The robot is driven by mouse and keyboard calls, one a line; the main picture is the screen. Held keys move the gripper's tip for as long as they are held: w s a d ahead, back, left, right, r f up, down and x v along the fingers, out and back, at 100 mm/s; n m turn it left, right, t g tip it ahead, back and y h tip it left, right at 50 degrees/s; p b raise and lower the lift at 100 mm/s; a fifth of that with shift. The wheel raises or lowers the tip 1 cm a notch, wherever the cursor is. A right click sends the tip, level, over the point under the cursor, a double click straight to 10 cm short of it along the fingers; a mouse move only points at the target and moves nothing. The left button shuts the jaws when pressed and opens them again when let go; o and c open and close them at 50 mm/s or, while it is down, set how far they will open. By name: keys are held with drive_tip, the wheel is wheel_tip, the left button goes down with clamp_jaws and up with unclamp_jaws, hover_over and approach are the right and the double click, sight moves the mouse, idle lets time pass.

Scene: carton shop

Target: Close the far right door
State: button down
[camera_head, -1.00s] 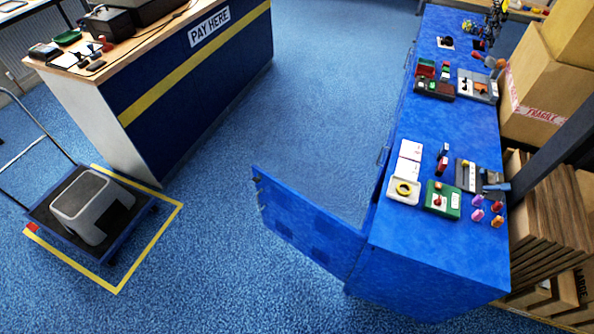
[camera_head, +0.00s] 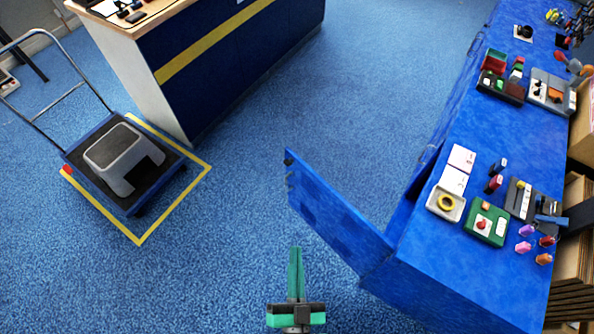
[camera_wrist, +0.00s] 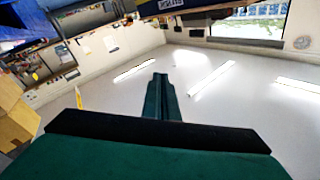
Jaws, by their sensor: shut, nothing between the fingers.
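A blue door (camera_head: 330,215) stands swung open from the near end of the long blue cabinet (camera_head: 440,290), sticking out to the left over the floor. Its free edge has dark notched fittings at the upper left. My gripper (camera_head: 295,252) is in front of the door at the bottom of the head view, apart from it in the picture, with its green fingers together and empty. Whether another door is on the cabinet's left side is unclear.
The cabinet top carries trays, a green box (camera_head: 486,224) and small handles. A pay counter (camera_head: 215,70) stands at the upper left. A trolley with a grey step stool (camera_head: 122,158) sits inside yellow floor tape. Blue floor between counter and cabinet is clear.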

drive_tip(key=w+d+f+m+h, duration=0.2)
drive_tip(key=w+d+m+h, duration=0.2)
drive_tip(key=w+m+h, duration=0.45)
drive_tip(key=m+g+h, duration=0.2)
drive_tip(key=m+g, duration=0.8)
drive_tip(key=m, duration=0.5)
approach(305, 169)
drive_tip(key=shift+n, duration=0.25)
drive_tip(key=x, duration=0.4)
drive_tip(key=shift+w+d+f, duration=0.1)
drive_tip(key=shift+w+d, duration=0.05)
drive_tip(key=shift+w, duration=0.15)
drive_tip(key=shift+w+d+g, duration=0.3)
drive_tip(key=shift+w+d, duration=0.05)
drive_tip(key=shift+d, duration=0.3)
drive_tip(key=shift+w, duration=0.1)
